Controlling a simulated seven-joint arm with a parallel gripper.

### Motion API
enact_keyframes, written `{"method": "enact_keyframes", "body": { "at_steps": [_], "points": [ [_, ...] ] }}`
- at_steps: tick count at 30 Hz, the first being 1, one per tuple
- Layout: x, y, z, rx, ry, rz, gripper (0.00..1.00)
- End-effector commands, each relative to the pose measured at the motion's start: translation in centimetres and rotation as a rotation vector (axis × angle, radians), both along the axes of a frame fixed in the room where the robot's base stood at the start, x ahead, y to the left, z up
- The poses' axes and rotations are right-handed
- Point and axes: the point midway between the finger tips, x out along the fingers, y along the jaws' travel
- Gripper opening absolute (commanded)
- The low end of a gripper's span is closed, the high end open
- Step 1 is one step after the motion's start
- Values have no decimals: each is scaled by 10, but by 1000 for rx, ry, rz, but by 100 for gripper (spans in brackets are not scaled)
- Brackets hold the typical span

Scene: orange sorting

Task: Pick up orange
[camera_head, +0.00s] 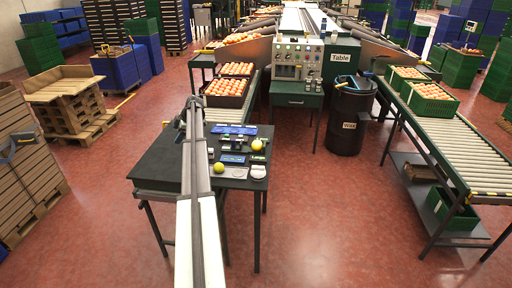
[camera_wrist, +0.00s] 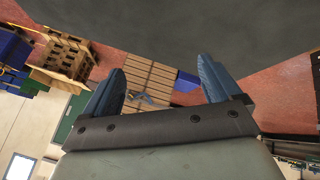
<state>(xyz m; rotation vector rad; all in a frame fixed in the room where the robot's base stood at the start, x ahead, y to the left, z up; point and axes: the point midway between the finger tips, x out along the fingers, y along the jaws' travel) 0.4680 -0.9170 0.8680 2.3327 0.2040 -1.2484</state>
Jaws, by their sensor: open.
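Two yellow-orange round fruits lie on the dark table (camera_head: 160,165) in the head view. One fruit (camera_head: 257,145) is near the back right among small items, and the other fruit (camera_head: 219,168) is closer to the front. Crates of oranges (camera_head: 226,88) stand on the left conveyor behind the table. My gripper (camera_wrist: 162,65) shows in the wrist view with its two blue fingers wide apart and nothing between them. No orange shows in the wrist view. In the head view my arm reaches over the table, and its end is hard to make out.
Small tools, a blue tray (camera_head: 233,130) and a pale round dish (camera_head: 258,172) clutter the table's right side. A black waste bin (camera_head: 350,118) stands right of the machine (camera_head: 298,60). The right roller conveyor (camera_head: 455,135) holds green crates (camera_head: 430,98). The table's left part is clear.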

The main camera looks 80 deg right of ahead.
Motion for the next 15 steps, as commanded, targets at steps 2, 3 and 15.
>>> {"method": "enact_keyframes", "body": {
  "at_steps": [2,3,15],
  "points": [
    [-68,-13,9,-12,81,-64,91],
    [-99,-18,13,-14,124,-96,91],
    [-354,-27,53,-11,462,-382,91]
  ]
}}
